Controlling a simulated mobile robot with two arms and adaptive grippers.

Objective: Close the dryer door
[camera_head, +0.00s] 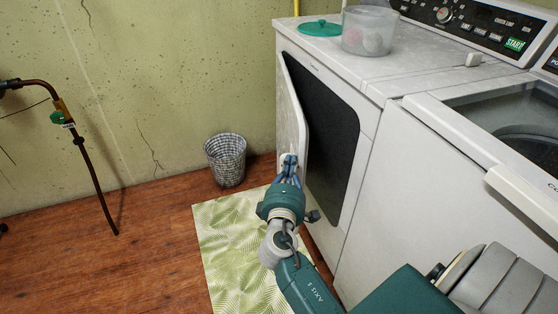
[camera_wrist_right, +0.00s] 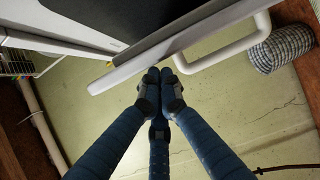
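The dryer (camera_head: 350,205) is the white machine against the back wall. Its door (camera_head: 292,115) is a white panel standing partly open, with the dark opening (camera_head: 332,135) showing beside it. My right gripper (camera_head: 288,160) is at the lower part of the door. In the right wrist view its fingertips (camera_wrist_right: 159,75) are together just below the door edge (camera_wrist_right: 130,72), beside the white door handle (camera_wrist_right: 225,54). Nothing shows between the fingers; I cannot tell whether they touch the door. My left gripper is not in view.
A wire basket (camera_head: 226,160) stands on the floor by the wall. A green leaf-patterned mat (camera_head: 225,240) lies in front of the dryer. A clear tub (camera_head: 369,30) and a green lid (camera_head: 319,28) sit on top. Floor at left is mostly clear.

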